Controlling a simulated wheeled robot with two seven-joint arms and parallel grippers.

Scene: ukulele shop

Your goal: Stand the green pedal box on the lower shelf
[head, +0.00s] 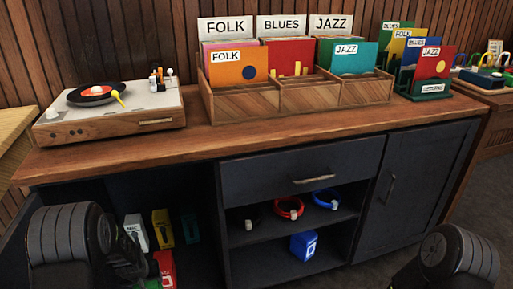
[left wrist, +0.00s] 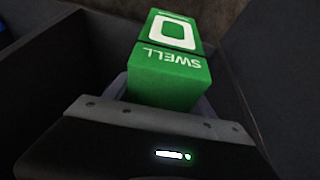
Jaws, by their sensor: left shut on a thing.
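The green pedal box (left wrist: 170,82), lettered SWELL, fills the middle of the left wrist view. My left gripper (left wrist: 160,112) is shut on its near end. Dark panels stand on both sides of it there. In the head view my left gripper (head: 138,264) is dark and partly hidden at the lower left, and a bit of bright green box (head: 152,284) shows beside it at the bottom edge. The lower shelf (head: 262,268) is in the cabinet's middle bay, with a blue box (head: 304,246) on it. My right gripper is out of view.
The left bay holds a white box (head: 136,232), a yellow box (head: 162,229), a dark green box (head: 190,226) and a red box (head: 166,266). Straps and coils (head: 289,208) lie on the shelf above. The countertop (head: 300,128) carries a turntable (head: 110,108) and record crates (head: 335,93).

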